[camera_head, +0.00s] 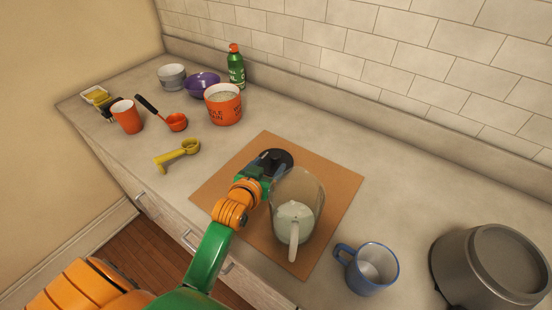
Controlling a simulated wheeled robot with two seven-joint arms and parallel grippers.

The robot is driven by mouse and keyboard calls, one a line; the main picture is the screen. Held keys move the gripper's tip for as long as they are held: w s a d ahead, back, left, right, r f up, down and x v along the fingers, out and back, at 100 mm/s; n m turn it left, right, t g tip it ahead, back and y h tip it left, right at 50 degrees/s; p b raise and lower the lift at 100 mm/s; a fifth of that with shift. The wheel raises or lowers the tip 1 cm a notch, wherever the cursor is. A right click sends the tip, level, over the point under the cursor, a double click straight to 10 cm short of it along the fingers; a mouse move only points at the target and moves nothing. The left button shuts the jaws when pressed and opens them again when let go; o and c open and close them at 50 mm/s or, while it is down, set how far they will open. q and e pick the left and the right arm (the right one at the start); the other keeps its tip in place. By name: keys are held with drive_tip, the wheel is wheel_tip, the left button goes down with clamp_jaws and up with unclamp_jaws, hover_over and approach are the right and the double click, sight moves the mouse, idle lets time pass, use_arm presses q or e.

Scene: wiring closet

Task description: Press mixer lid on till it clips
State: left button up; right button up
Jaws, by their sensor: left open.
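A clear jug (313,194) with a pale handle stands on the brown board (335,180), with something pale in its lower part. A dark round piece (286,158), which looks like the lid, is just beyond the jug's upper left side, apart from its mouth as far as I can tell. My left gripper (264,166) is open and at this dark piece. The gripper and wrist hide part of it, and I cannot tell whether the fingers touch it. My right gripper is not in view.
A blue mug (372,270) and a large grey metal vessel (490,268) stand right of the board. The counter's back right is clear.

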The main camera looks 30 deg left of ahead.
sight(273, 159)
use_arm(q)
drive_tip(key=x, duration=0.4)
drive_tip(key=shift+w, duration=0.1)
drive_tip(key=shift+r, duration=0.2)
drive_tip(key=c, duration=0.7)
clamp_jaws()
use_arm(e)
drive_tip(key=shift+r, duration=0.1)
